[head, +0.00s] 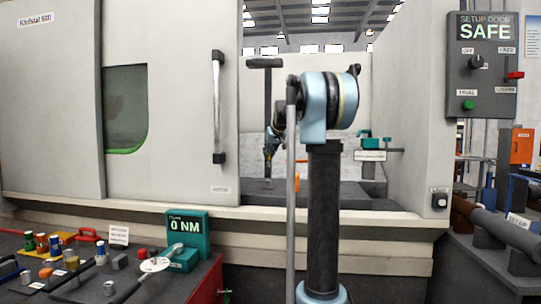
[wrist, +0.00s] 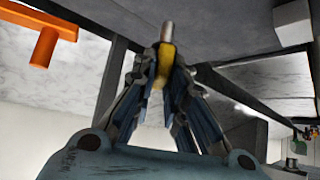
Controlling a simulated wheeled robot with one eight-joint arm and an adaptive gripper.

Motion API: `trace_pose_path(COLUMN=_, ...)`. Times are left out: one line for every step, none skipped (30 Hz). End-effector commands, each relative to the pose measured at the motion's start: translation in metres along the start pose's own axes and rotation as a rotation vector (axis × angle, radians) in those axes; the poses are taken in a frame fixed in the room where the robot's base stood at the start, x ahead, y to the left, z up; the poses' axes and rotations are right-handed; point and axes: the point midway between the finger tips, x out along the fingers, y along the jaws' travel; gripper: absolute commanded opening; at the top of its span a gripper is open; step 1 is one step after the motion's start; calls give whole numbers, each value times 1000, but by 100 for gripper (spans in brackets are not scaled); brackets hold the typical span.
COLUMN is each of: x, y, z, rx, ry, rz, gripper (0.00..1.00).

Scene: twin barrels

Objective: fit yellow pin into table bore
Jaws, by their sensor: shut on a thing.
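My gripper (wrist: 165,62) is shut on a yellow pin (wrist: 163,72) in the wrist view. The pin's grey end (wrist: 167,32) sticks out past the fingertips toward a grey surface, which looks like the table (wrist: 215,28). In the head view my gripper (head: 268,160) points down inside the machine, just above the dark table (head: 340,190). A thin shaft shows below the fingertips, close to the table top. I cannot tell whether the pin touches the table. The bore does not show in either view.
The machine door (head: 170,110) borders the opening on the left. An orange fixture (wrist: 45,42) shows in the wrist view. A teal clamp-like part (head: 367,142) stands to the right inside. A red bench (head: 185,282) with a teal gauge and several small parts is at front left.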

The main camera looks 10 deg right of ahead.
Motion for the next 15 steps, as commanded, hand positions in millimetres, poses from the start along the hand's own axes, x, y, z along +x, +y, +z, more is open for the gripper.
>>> trace_pose_path(x=0, y=1, z=0, rx=1, ry=0, rz=1, gripper=0)
trace_pose_path(x=0, y=2, z=0, rx=2, ry=0, rz=2, gripper=0)
trace_pose_path(x=-1, y=4, z=1, rx=3, ry=0, rz=3, gripper=0)
trace_pose_path(x=-1, y=5, z=1, rx=4, ry=0, rz=4, gripper=0)
trace_pose_path(x=-1, y=6, z=1, rx=5, ry=0, rz=5, gripper=0)
trace_pose_path(x=-1, y=8, z=1, rx=6, ry=0, rz=6, gripper=0)
trace_pose_path(x=-2, y=10, z=2, rx=8, ry=0, rz=7, gripper=0)
trace_pose_path(x=-2, y=11, z=2, rx=9, ry=0, rz=8, gripper=0)
trace_pose_path(x=-2, y=13, z=2, rx=10, ry=0, rz=10, gripper=0)
trace_pose_path(x=-2, y=14, z=2, rx=11, ry=0, rz=11, gripper=0)
trace_pose_path(x=-2, y=15, z=2, rx=12, ry=0, rz=11, gripper=0)
trace_pose_path(x=-3, y=16, z=2, rx=12, ry=0, rz=12, gripper=0)
trace_pose_path(x=-3, y=16, z=3, rx=13, ry=0, rz=12, gripper=0)
trace_pose_path(x=-3, y=17, z=3, rx=13, ry=0, rz=13, gripper=0)
trace_pose_path(x=-3, y=17, z=3, rx=14, ry=0, rz=13, gripper=0)
